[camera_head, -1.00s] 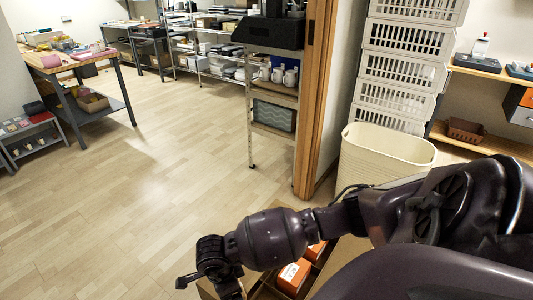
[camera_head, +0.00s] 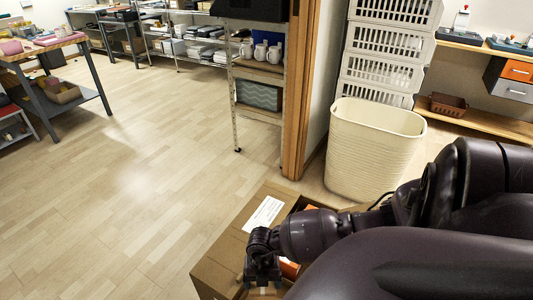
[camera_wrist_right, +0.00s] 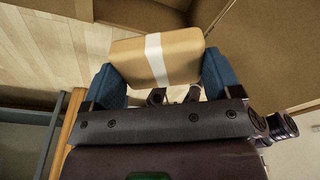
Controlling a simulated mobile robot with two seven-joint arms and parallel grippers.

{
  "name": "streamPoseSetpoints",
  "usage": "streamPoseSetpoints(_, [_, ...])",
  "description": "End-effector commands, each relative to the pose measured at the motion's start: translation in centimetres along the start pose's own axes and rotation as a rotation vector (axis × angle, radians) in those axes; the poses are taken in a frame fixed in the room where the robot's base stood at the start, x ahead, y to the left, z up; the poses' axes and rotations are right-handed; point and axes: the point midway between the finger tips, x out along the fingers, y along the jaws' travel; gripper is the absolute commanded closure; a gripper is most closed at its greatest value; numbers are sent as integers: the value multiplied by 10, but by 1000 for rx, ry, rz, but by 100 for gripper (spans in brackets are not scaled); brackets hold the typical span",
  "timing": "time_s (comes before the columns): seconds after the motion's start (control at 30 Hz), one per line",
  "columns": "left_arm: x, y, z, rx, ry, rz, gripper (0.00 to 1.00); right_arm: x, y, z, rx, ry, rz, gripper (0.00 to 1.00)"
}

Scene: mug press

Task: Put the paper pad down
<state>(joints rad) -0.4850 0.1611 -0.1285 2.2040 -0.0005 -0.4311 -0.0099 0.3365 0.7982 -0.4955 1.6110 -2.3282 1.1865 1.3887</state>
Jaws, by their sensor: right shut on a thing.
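The paper pad (camera_wrist_right: 185,56) is a tan block with a white band around it, seen in the right wrist view. My right gripper (camera_wrist_right: 163,80) is shut on it, with one blue finger pad against each side. The pad cannot be made out there. My left gripper is not in view.
An open cardboard box (camera_head: 225,262) with a white label holds orange items, partly hidden by my arm. A cream bin (camera_head: 372,155) stands behind it, near stacked white crates (camera_head: 385,50). A shelf with mugs (camera_head: 262,55) is beyond. Floor at left is clear.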

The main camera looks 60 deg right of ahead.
Motion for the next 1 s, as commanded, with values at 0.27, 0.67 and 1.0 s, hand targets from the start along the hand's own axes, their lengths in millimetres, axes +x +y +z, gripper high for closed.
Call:
streamPoseSetpoints(0.27, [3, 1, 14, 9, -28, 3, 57, 21, -10, 5, 156, 3, 19, 38])
streamPoseSetpoints(0.67, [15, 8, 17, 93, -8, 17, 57, 109, -14, 15, 156, 9, 9, 38])
streamPoseSetpoints(1.0, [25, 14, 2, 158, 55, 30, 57, 164, -12, 25, 154, 5, 15, 38])
